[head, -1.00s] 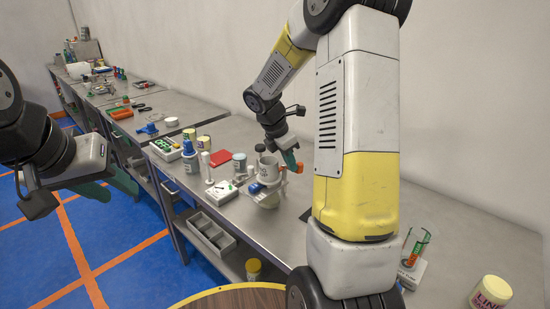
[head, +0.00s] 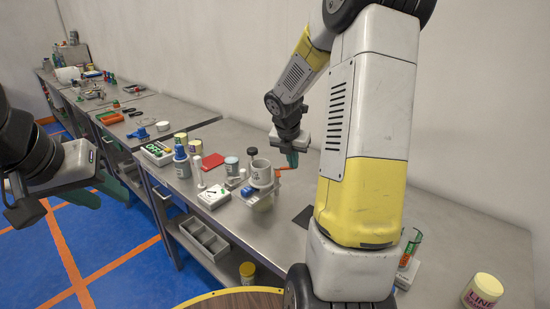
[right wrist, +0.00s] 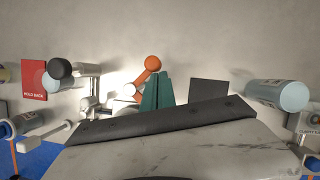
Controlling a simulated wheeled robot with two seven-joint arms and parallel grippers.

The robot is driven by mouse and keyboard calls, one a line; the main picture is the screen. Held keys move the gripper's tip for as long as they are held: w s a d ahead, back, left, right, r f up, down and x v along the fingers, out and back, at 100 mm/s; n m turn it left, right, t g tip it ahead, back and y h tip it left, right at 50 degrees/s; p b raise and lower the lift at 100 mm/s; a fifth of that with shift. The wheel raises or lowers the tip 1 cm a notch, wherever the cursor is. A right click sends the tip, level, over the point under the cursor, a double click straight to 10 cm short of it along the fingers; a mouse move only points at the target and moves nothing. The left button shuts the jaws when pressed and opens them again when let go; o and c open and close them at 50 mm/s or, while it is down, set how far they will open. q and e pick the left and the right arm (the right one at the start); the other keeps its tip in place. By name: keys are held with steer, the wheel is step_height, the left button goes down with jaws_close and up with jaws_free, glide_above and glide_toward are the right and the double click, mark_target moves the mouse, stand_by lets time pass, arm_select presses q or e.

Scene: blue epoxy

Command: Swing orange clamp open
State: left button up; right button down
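The orange clamp (head: 284,178) is a small lever beside the grey cup-like vessel (head: 261,172) on the bench. In the right wrist view the orange clamp (right wrist: 148,72) has a round knob at its upper end. My right gripper (head: 292,160) points down at the lever's right end. In the right wrist view the right gripper's green fingers (right wrist: 158,92) are close together and just right of the lever. I cannot tell whether they touch it. My left gripper (head: 99,191) hangs empty at the far left, its green fingers apart.
The bench behind my right arm looks mostly clear.

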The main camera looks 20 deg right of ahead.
steer(key=shift+w+d, duration=0.2)
steer(key=shift+w, duration=0.05)
stand_by(0.6)
